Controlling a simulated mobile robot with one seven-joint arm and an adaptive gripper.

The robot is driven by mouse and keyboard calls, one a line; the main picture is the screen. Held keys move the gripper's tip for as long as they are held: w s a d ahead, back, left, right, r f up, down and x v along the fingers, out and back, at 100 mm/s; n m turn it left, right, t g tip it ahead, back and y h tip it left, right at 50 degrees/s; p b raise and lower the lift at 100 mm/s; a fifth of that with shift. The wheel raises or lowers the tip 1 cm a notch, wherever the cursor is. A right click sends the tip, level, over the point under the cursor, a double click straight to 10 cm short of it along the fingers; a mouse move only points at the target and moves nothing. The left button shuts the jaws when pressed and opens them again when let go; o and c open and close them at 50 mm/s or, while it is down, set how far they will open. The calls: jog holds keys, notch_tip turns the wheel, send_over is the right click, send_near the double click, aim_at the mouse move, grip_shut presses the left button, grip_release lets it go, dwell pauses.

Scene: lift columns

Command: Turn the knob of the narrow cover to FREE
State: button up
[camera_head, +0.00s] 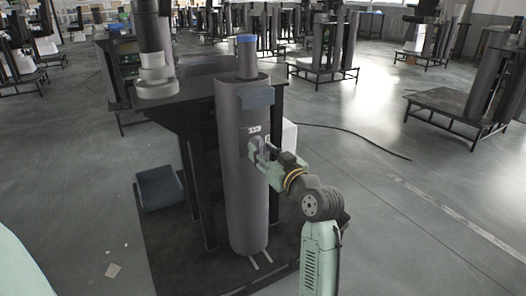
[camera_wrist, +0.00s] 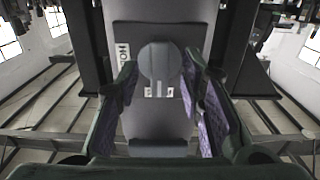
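The tall grey column (camera_head: 240,190) stands in front of me, with a small white label (camera_head: 254,130) on its front. My gripper (camera_head: 262,150) is at the column front just below that label and hides the knob there. In the wrist view the round dark grey knob (camera_wrist: 160,62) sits on the grey cover (camera_wrist: 160,15). White marks show at its lower edge, and a partly hidden label with "HO" (camera_wrist: 123,52) is to its left. My gripper's fingers (camera_wrist: 163,95) are open, one on each side of the knob. I cannot tell whether they touch it.
A dark table (camera_head: 180,103) stands behind and left of the column. A blue-grey bin (camera_head: 160,187) is on the dark base at left. A white box (camera_head: 289,135) is behind my gripper. A black cable (camera_head: 365,140) crosses the floor, which is mostly clear at right.

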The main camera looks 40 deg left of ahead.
jog(key=v, duration=1.1)
jog(key=shift+d, duration=0.25)
jog(key=shift+s, duration=0.1)
